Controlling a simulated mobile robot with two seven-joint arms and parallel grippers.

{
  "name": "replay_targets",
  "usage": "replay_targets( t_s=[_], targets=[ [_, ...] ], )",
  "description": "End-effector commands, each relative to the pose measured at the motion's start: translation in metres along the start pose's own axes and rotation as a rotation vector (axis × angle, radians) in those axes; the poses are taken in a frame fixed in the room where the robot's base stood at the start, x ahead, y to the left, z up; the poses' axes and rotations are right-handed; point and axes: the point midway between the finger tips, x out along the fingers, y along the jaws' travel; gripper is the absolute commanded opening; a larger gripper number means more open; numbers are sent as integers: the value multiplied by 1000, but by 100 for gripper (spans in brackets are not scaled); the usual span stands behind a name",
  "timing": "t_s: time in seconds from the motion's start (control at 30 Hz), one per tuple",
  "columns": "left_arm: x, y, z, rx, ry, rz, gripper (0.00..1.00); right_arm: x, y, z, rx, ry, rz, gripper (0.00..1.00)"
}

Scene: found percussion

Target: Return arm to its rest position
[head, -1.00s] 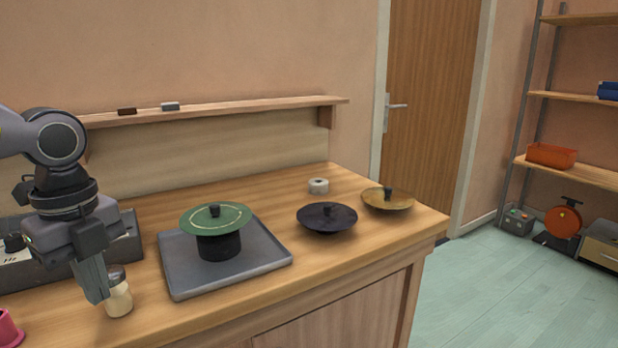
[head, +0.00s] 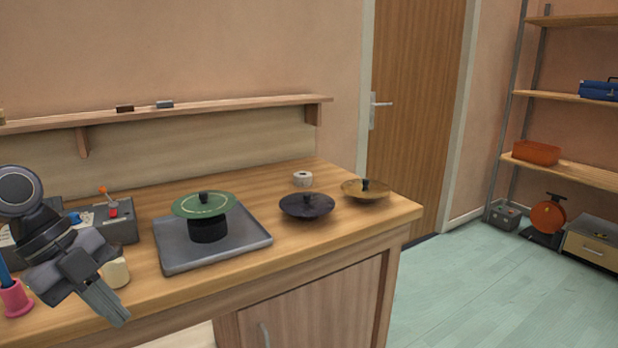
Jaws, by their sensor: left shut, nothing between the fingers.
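My left gripper (head: 118,316) is at the lower left of the head view, in front of the bench's front edge. Its fingers are shut, empty and point down to the right. A cream jar (head: 117,272) stands on the bench just behind it, partly hidden by the gripper. The green lid (head: 204,205) rests on a black pot-like stand (head: 208,230) on the grey tray (head: 178,267), well to the right of the gripper. My right gripper is not in view.
A black lid (head: 307,206), a brass lid (head: 365,191) and a white roll (head: 302,179) are on the wooden bench (head: 290,241).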

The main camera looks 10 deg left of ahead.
Motion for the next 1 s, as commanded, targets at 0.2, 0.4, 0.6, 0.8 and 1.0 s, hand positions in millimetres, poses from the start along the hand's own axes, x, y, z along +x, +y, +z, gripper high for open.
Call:
replay_targets(
  t_s=[0.2, 0.4, 0.6, 0.8, 1.0],
  targets=[
    [27, -1, 11, -61, 240, -267, 0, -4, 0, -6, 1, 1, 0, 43],
    [50, 1, 26, -163, 373, -522, 0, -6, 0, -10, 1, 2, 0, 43],
    [76, 10, 45, -316, 431, -757, 0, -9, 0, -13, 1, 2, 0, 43],
    [111, 29, 62, -515, 423, -943, 0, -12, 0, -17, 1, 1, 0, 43],
    [156, 56, 69, -746, 368, -1056, 0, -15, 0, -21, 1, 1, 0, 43]
  ],
)
